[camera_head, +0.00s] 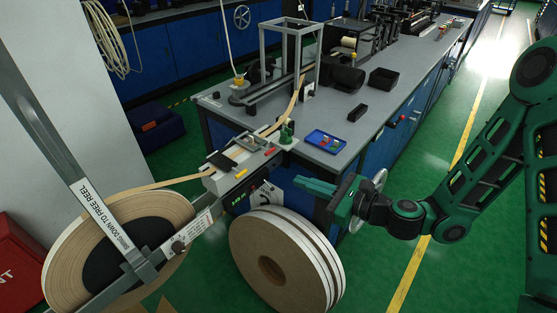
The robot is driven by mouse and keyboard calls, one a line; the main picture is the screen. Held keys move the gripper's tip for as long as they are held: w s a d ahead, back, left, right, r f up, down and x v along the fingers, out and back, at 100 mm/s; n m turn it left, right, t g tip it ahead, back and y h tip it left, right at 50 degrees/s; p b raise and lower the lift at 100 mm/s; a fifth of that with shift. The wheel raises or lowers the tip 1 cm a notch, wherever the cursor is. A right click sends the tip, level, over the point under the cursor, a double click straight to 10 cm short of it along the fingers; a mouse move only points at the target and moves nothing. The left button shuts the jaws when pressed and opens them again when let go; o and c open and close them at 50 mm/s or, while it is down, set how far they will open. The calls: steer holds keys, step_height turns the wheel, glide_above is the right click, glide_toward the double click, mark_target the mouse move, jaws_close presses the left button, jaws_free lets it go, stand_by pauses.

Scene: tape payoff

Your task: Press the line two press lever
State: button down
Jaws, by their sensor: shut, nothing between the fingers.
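No lever here carries a "line two" label I can read, so I cannot tell for sure which one is the press lever. A small splice unit (226,182) at the bench's near end carries a black plate (221,160), red and yellow tabs, and a green knobbed part (286,134). A long grey swing arm (66,162), lettered "SWING DOWN TO FREE REEL", slopes down across the left reel (65,245). My gripper (298,183) has green fingers pointing left. It is shut and empty, right of the splice unit and above the right reel, apparently touching nothing.
A second large reel (287,262) stands below my gripper. The grey bench (350,118) holds a blue tray (325,141), black bins (386,80) and a frame (290,50).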

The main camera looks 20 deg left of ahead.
steer(key=shift+w+a+m+t, duration=0.15)
steer(key=shift+w+m+t, duration=0.1)
steer(key=shift+m, duration=0.3)
steer(key=shift+w+a+m+t, duration=0.15)
steer(key=shift+m+t, duration=0.1)
steer(key=shift+m, duration=0.3)
steer(key=x, duration=1)
steer(key=shift+s+a, duration=0.1)
steer(key=shift+s, duration=0.1)
steer(key=shift+d+r, duration=0.25)
steer(key=shift+r, duration=0.75)
steer(key=shift+s+d+r, duration=0.1)
steer(key=shift+d+r, duration=0.1)
steer(key=shift+r, duration=0.75)
steer(key=shift+d+r, duration=0.1)
steer(key=shift+d, duration=0.05)
steer(key=shift+r, duration=0.25)
